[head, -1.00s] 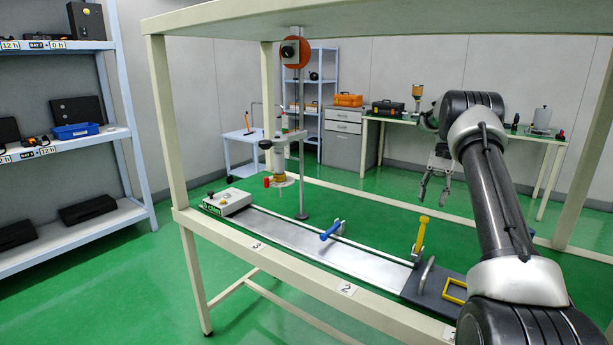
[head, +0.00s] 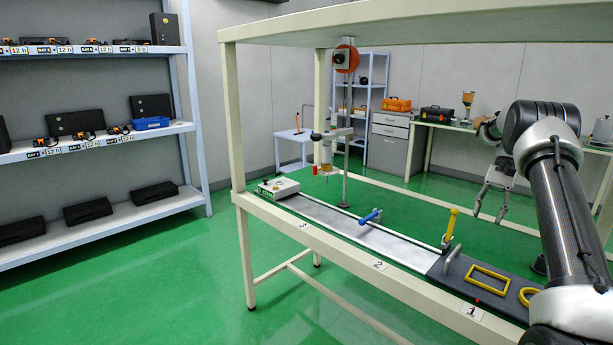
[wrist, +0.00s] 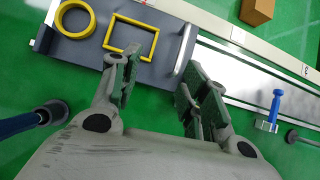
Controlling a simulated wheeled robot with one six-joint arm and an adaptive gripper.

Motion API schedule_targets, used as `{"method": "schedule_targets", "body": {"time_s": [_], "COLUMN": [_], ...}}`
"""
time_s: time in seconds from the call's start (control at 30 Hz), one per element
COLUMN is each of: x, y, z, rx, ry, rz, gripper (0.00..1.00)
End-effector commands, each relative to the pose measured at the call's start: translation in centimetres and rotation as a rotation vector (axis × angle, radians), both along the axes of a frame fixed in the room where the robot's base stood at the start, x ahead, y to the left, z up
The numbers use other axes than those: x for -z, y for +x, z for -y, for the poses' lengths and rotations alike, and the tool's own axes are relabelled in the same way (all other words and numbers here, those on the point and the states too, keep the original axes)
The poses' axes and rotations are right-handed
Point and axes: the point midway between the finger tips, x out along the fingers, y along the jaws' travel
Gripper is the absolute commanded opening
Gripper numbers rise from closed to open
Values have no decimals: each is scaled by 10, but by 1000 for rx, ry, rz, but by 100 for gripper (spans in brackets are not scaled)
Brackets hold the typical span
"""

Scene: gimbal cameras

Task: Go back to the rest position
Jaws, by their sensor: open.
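My gripper (head: 488,203) is open and empty, hanging fingers down over the right part of the workbench in the head view. In the wrist view its two fingers (wrist: 158,88) are spread apart, with nothing between them. Below them lies a dark plate (wrist: 90,58) bearing a yellow rectangular frame (wrist: 131,34), a yellow ring (wrist: 74,18) and a grey handle (wrist: 185,50). The fingers appear apart from these things. In the head view the dark plate (head: 462,288) and the yellow frame (head: 489,283) lie below my gripper.
A metal rail (head: 350,229) runs along the bench with a blue-handled clamp (head: 371,216) and a yellow handle (head: 450,226). Shelves (head: 100,142) stand left; green floor between is clear.

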Motion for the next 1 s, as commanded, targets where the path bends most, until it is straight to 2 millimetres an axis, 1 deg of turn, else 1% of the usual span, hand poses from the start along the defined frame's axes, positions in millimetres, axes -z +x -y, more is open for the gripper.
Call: {"method": "schedule_targets", "body": {"time_s": [0.13, 0.23, 0.33, 0.47, 0.63, 0.77, 0.87, 0.9, 0.97, 1.0], "x": [24, 41, 48, 44, 23, -4, -32, -43, -59, -68], "y": [-4, -12, -22, -38, -61, -87, -114, -128, -149, -163], "z": [2, 1, 0, -5, -19, -36, -54, -63, -75, -83], "rx": [-21, -37, -54, -90, -151, -213, -276, -305, -346, -373], "ry": [-8, -12, -20, -43, -82, -120, -158, -174, -198, -213], "rz": [18, 20, 32, 64, 125, 187, 254, 283, 326, 357], "gripper": [45, 45, 45, 45, 45, 45, 45, 45, 45, 45]}}
